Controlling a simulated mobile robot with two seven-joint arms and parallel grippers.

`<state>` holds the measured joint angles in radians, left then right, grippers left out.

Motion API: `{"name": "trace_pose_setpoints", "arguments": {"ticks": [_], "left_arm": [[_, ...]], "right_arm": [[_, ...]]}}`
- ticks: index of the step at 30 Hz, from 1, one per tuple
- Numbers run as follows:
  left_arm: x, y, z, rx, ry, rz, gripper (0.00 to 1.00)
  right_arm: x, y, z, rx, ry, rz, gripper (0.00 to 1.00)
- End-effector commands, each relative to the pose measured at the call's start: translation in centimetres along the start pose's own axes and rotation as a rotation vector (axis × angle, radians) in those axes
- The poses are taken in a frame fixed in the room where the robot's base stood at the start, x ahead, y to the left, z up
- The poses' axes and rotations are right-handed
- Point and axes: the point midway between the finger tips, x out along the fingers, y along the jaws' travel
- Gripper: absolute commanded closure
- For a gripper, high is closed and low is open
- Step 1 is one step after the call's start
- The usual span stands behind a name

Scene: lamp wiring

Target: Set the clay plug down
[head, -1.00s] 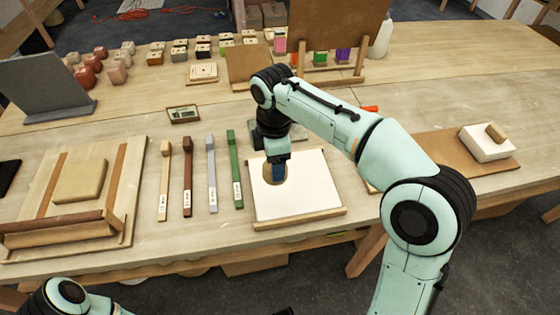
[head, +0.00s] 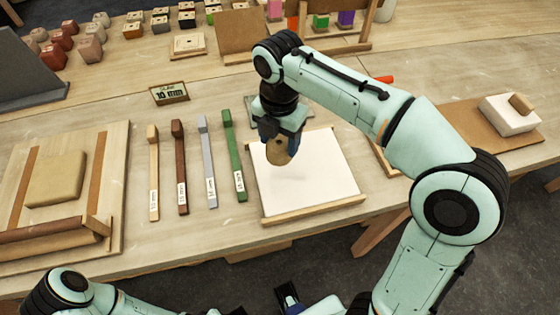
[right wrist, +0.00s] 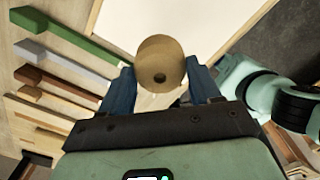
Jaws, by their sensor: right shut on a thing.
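The clay plug (head: 282,153) is a tan, rounded piece held between the fingers of my right gripper (head: 281,138). It appears over the back left part of a white board (head: 315,185) with wooden edges. The height between plug and board is hard to judge. In the right wrist view the plug (right wrist: 160,58) sits between the two blue fingers (right wrist: 160,88), its round end with a small dark hole facing the camera. A blue-tipped part of my left gripper (head: 289,297) shows at the bottom edge; its opening is unclear.
Several coloured sticks, including a green one (head: 234,160), lie left of the board. A wooden tray (head: 112,170) with a tan slab (head: 55,180) is further left. A white block (head: 508,116) sits on a brown board at right.

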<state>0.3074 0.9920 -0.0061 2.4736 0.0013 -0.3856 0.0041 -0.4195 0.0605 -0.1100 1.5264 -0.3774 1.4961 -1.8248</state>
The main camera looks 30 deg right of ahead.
Motion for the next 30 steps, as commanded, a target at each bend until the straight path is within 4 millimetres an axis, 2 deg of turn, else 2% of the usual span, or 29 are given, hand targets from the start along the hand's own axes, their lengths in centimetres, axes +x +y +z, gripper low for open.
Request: {"name": "trace_pose_setpoints", "arguments": {"ticks": [1,3,8,16,29,30], "left_arm": [[0.4,-0.2,0.0,0.0,-0.001,0.0,1.0],[0.6,-0.2,0.0,-0.001,-0.002,-0.001,1.0],[0.8,-0.3,0.0,-0.001,-0.002,-0.001,1.0],[1.6,-0.6,0.1,-0.002,-0.005,-0.002,1.0],[1.8,-0.7,0.1,-0.002,-0.005,-0.002,1.0],[1.8,-0.7,0.1,-0.002,-0.005,-0.002,1.0]], "right_arm": [[1.2,-0.1,0.0,0.001,0.001,-0.002,0.78],[2.3,-0.1,0.0,0.001,0.001,-0.001,0.78],[3.5,0.0,0.0,0.001,0.0,0.001,0.78],[7.2,0.0,0.0,0.001,0.0,0.0,0.78],[7.9,0.0,0.0,0.002,0.0,0.001,0.78],[8.0,0.0,0.0,0.002,0.0,0.0,0.34]]}}
